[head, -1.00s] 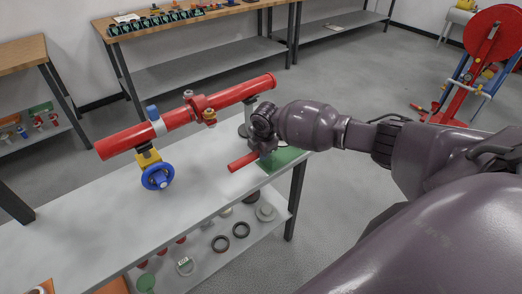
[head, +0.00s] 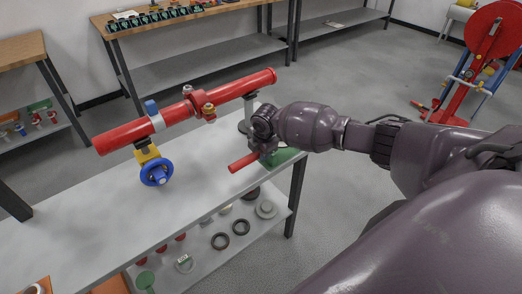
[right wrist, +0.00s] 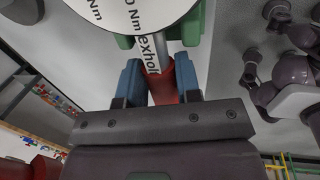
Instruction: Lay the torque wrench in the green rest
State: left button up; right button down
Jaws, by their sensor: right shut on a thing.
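My right gripper (head: 262,152) is shut on the torque wrench, above the right end of the bench. The wrench's red handle (head: 243,162) sticks out to the left in the head view. In the right wrist view the red grip (right wrist: 161,86) lies between the blue fingers of the gripper (right wrist: 158,80), with a grey shaft and a white round dial (right wrist: 135,12) marked "Nm" beyond. The green rest (head: 284,157) is partly hidden behind my gripper. Its green parts (right wrist: 193,25) show beside the shaft and dial; I cannot tell whether they touch. My left gripper is out of view.
A red pipe (head: 200,107) with a blue handwheel (head: 156,173) stands along the back of the grey bench (head: 110,225). The bench top in front is clear. The lower shelf holds rings and discs (head: 240,228). A red reel stand (head: 490,55) is at far right.

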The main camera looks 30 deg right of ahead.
jog(key=c, duration=0.8)
grip_release()
jog(key=shift+o, duration=0.3)
jog(key=shift+f, duration=0.15)
jog(key=p+v, duration=0.1)
jog(key=v, duration=1)
jog(key=shift+w, duration=0.1)
